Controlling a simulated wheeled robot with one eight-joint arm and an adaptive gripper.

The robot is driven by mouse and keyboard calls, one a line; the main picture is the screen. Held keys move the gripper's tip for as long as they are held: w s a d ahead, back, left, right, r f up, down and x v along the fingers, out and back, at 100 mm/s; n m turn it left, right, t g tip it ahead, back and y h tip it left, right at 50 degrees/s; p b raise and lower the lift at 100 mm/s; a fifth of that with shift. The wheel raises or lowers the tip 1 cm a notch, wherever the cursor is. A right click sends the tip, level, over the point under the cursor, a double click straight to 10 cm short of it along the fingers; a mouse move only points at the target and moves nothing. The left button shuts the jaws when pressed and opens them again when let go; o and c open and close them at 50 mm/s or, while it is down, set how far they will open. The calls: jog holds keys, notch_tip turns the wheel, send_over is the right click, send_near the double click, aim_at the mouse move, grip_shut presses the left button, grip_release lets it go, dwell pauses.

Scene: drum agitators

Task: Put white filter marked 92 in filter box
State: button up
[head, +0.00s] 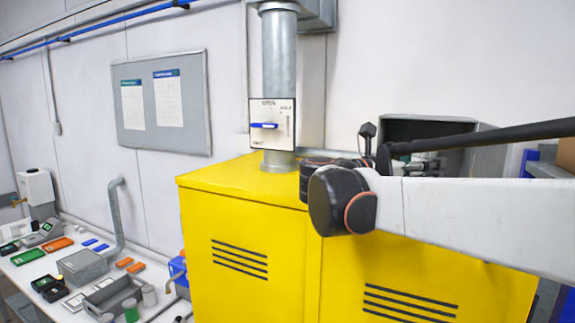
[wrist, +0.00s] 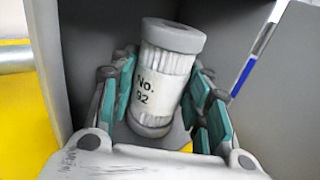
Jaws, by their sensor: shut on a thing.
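The white filter (wrist: 165,75) is a pleated cylinder with grey end caps and a label reading "No. 92". It stands slightly tilted between the teal finger pads of my gripper (wrist: 163,108) in the wrist view. My gripper is shut on it. Grey walls surround the filter there; they look like the inside of the grey open box (head: 425,128) on top of the yellow cabinet in the head view. In the head view my arm hides much of that box, and the filter is not clearly visible. I cannot tell whether the filter touches the box floor.
The yellow cabinet (head: 245,240) fills the middle of the head view. A white bench at left holds a grey tray (head: 113,295) and several small parts.

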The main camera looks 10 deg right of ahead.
jog(key=shift+w+f, duration=0.15)
jog(key=shift+f, duration=0.3)
jog(key=o, duration=1.1)
jog(key=shift+o, duration=0.2)
